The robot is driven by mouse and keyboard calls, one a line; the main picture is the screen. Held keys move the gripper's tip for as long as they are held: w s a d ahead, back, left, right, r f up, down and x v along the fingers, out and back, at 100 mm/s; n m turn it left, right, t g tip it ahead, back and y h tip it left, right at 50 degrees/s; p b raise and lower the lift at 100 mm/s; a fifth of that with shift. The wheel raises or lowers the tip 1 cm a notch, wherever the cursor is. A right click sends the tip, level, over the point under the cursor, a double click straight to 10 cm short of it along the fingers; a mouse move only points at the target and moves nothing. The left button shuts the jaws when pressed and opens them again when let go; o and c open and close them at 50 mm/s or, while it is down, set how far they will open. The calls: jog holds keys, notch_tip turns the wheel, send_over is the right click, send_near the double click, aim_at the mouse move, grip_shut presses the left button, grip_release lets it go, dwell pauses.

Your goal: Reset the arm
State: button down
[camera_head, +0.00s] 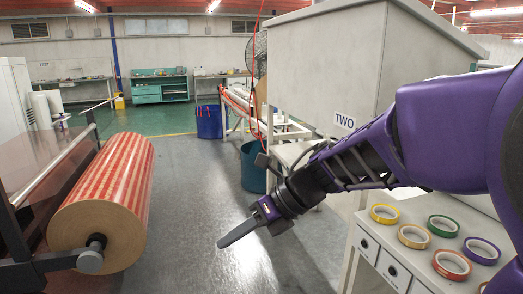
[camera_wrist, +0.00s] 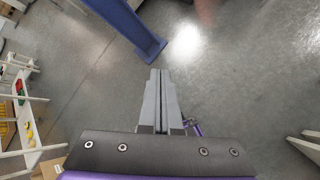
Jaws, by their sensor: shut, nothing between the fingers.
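My purple arm reaches in from the right in the head view. My gripper (camera_head: 222,243) hangs over the open grey floor, between the big roll and the tape bench, and points to the left and slightly down. In the wrist view my gripper (camera_wrist: 160,72) has its two grey fingers pressed side by side. They are shut and nothing shows between them.
A large red-striped roll (camera_head: 105,195) is on a machine at left. Several tape rolls, one yellow (camera_head: 384,214), lie on a white bench (camera_head: 406,264) at right. A grey cabinet (camera_head: 335,65) marked TWO and a teal bin (camera_head: 253,168) stand behind. Floor between is clear.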

jog(key=w+d+r+m+t+p, duration=0.2)
jog(key=w+d+r+m+t, duration=0.75)
jog(key=m, duration=0.25)
jog(key=s+d+r+m+t+h, duration=0.2)
jog(key=d+r+m+t+h, duration=0.15)
jog(key=d+m+h, duration=0.6)
jog(key=s+d+f+m+g+h+p, duration=0.1)
jog(key=s+d+m, duration=0.3)
jog(key=m, duration=0.4)
jog(key=s+d+f+m+g+p, duration=0.1)
jog(key=s+d+f+m+g, duration=0.1)
jog(key=s+d+m, duration=0.4)
jog(key=s+a+f+m+g, duration=0.5)
jog(key=s+a+m, duration=0.2)
jog(key=s+m, duration=0.3)
jog(key=shift+s+f+y+p, duration=0.15)
jog(key=shift+s+y+p, duration=0.25)
jog(key=shift+s, duration=0.75)
